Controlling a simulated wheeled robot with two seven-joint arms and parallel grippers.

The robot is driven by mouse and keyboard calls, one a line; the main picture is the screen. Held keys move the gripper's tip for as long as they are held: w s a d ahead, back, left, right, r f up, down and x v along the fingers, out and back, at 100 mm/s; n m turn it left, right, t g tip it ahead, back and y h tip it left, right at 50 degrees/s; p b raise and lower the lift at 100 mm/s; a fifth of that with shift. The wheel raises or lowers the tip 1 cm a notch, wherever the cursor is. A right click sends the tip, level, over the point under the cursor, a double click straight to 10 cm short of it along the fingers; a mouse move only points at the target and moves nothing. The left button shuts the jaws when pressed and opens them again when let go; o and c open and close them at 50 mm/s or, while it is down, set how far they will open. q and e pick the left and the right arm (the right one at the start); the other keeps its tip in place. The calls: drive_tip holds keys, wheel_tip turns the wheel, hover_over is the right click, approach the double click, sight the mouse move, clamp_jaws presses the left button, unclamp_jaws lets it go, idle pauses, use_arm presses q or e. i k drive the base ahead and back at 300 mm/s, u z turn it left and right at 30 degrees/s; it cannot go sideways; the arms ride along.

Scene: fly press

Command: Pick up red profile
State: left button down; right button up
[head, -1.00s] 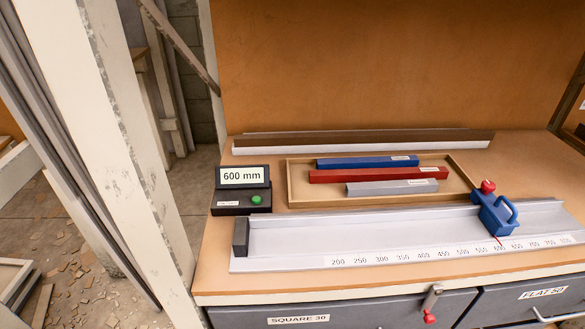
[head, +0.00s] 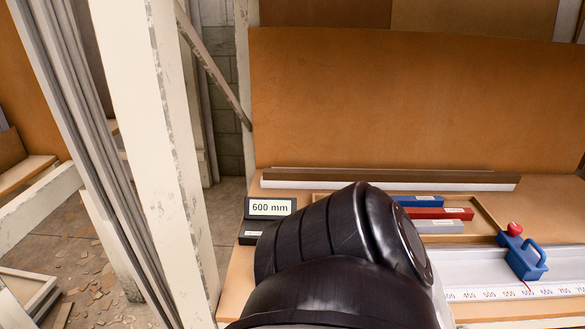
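The red profile (head: 443,213) lies in a shallow wooden tray (head: 484,221), between a blue profile (head: 419,201) behind it and a grey profile (head: 440,226) in front. Only the right part of the red profile shows. A black, ribbed part of my arm fills the lower middle of the head view and hides the rest of it. Neither of my grippers is in view.
A display box reading 600 mm (head: 271,207) stands left of the tray, partly hidden by my arm. In front of the tray is a measuring rail (head: 480,262) with a blue stop (head: 522,255). A brown board (head: 390,179) lies along the back wall.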

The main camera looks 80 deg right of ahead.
sight(414, 213)
drive_tip(key=k, duration=1.6)
drive_tip(key=z, duration=0.05)
